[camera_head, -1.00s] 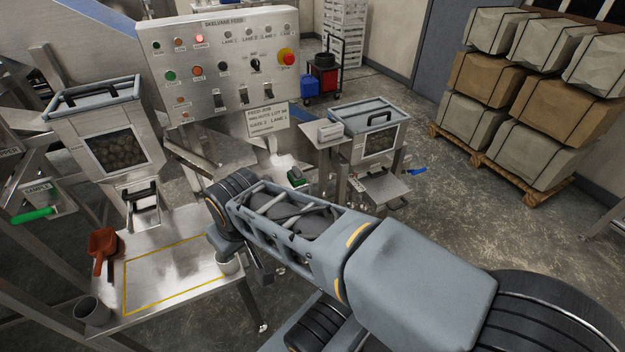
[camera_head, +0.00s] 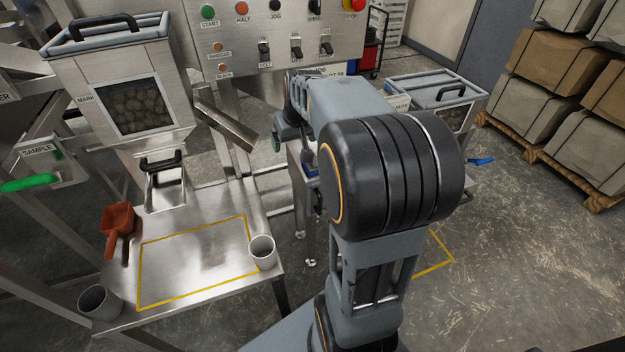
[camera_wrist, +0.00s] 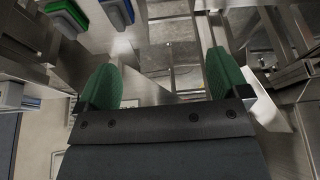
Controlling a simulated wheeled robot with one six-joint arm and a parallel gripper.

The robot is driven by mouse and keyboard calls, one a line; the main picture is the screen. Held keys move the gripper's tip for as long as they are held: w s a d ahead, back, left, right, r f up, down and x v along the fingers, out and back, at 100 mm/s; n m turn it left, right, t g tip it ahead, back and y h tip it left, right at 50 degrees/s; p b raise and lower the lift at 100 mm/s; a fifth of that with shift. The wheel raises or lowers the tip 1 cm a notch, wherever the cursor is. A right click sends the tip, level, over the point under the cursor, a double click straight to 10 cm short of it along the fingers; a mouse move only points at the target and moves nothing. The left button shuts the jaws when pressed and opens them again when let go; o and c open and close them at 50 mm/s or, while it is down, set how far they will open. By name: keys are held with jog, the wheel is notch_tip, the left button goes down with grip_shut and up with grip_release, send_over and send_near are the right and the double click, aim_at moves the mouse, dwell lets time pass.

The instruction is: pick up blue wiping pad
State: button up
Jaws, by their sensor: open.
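In the wrist view, a blue block-like piece (camera_wrist: 119,13) that looks like the blue wiping pad shows at the top left, cut by the frame edge. Next to it on its left is a similar green-topped piece (camera_wrist: 66,14). My gripper (camera_wrist: 163,79) is open, with its two green fingertips wide apart and nothing between them. Both pieces are apart from the fingers, beyond the left one. My arm hides most of that area.
The steel table (camera_head: 205,300) at left holds a red scoop (camera_head: 117,220), a white cup (camera_head: 262,252) and a grey cup (camera_head: 98,301). The control panel (camera_head: 225,45) stands behind. A lidded bin (camera_head: 432,92) is at right. Open floor lies right of my arm.

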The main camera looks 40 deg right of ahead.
jog(key=b, duration=0.4)
send_over(311, 169)
jog(key=s, duration=0.2)
notch_tip(311, 169, down, 9)
jog(key=shift+m, duration=0.4)
jog(key=x, duration=0.2)
jog(key=d+b+x, duration=0.1)
jog(key=x, duration=0.4)
jog(key=shift+w+d+r, duration=0.2)
jog(key=shift+w, duration=0.1)
jog(key=shift+h, duration=0.3)
jog(key=shift+b+x, duration=0.95)
jog(key=shift+x, duration=2.25)
jog(key=shift+d+r, duration=0.1)
jog(key=shift+c, duration=0.2)
jog(key=c, duration=1)
jog(key=shift+c, duration=0.3)
jog(key=shift+r, duration=0.1)
